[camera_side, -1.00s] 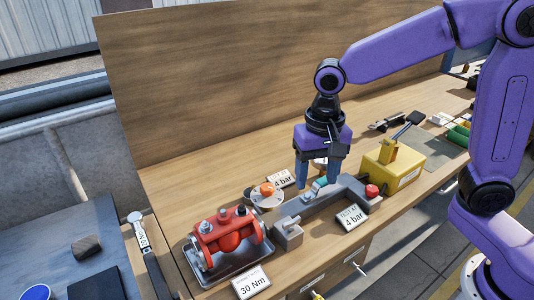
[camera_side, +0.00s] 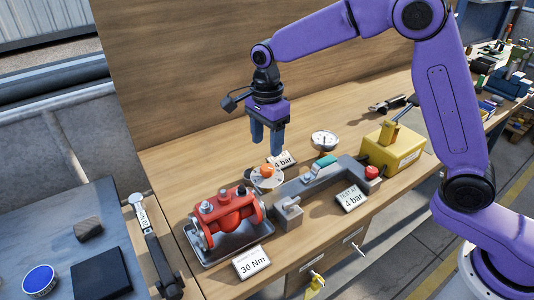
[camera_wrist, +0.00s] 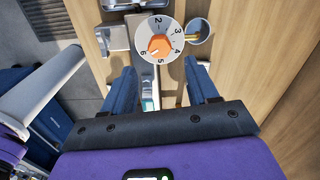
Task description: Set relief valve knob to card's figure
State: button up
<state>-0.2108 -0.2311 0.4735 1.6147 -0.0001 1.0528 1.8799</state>
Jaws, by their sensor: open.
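The orange relief valve knob (camera_side: 267,169) sits on a round white dial (camera_side: 266,183) on the bench. In the wrist view, the knob (camera_wrist: 158,46) is centred on the dial with figures 2 to 6; I cannot tell surely which figure it points to. A card behind the dial reads "4 bar" (camera_side: 284,160), its upper line partly hidden. Another card reads "TEST AT 4 bar" (camera_side: 351,197) in front of the grey fixture. My gripper (camera_side: 268,151) is open and empty, fingers pointing down, just above the knob. Its fingers do not appear to touch it.
A red valve body (camera_side: 230,216) on a metal tray stands left of the dial, with a "30 Nm" card (camera_side: 252,262) before it. A grey fixture (camera_side: 318,186), pressure gauge (camera_side: 323,141) and yellow pump (camera_side: 394,152) stand to the right. A wooden board rises behind.

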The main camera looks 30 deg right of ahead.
aim_at(267, 167)
notch_tip(267, 167, down, 7)
jog(key=shift+s, duration=0.1)
jog(key=shift+r, duration=0.1)
dwell(0.3)
jog(key=c, duration=0.8)
jog(key=shift+o, duration=0.2)
